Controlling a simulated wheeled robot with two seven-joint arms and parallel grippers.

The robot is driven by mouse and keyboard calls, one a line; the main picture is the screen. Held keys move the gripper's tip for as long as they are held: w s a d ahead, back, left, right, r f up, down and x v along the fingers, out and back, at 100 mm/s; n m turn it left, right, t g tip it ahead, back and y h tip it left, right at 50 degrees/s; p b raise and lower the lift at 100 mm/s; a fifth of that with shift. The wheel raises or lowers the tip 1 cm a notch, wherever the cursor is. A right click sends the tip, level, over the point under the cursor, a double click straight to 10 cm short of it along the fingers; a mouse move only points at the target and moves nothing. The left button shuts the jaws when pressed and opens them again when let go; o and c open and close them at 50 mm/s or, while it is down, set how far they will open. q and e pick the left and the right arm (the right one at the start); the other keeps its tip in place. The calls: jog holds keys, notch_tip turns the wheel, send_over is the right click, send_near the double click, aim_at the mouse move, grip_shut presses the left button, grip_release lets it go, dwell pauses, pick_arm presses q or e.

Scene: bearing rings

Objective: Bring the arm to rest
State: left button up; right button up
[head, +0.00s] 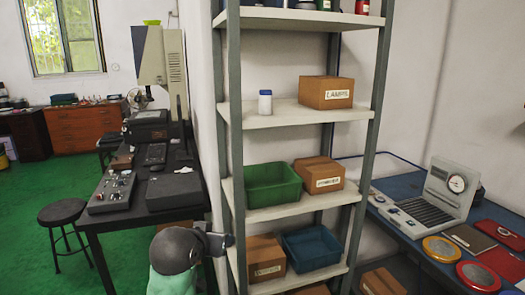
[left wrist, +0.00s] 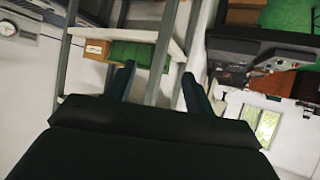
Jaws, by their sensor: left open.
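My left arm (head: 175,252) shows at the bottom of the head view, in front of the shelf's left post. Its dark end part reaches right toward the post; whether it touches the post I cannot tell. In the left wrist view my left gripper (left wrist: 158,71) has its two dark fingers spread apart, with nothing between them. The shelf and a wall show beyond the fingers, in a tilted view. My right gripper is in neither view.
A shelf rack (head: 285,114) with cartons, a green bin (head: 272,185) and a blue bin (head: 312,248) stands close ahead. At right, a blue table (head: 405,233) holds a grey case (head: 452,190) and a yellow-rimmed disc (head: 440,248). A dark desk (head: 125,215) is at left.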

pick_arm(q)
jog(key=s+a+f+g+y, duration=0.1)
jog(key=s+f+g, duration=0.8)
jog(key=s+f, duration=2.6)
notch_tip(320, 180, down, 3)
jog(key=shift+s+a+r+g, duration=0.15)
jog(key=shift+s+a+g, duration=0.15)
jog(key=shift+a, duration=0.7)
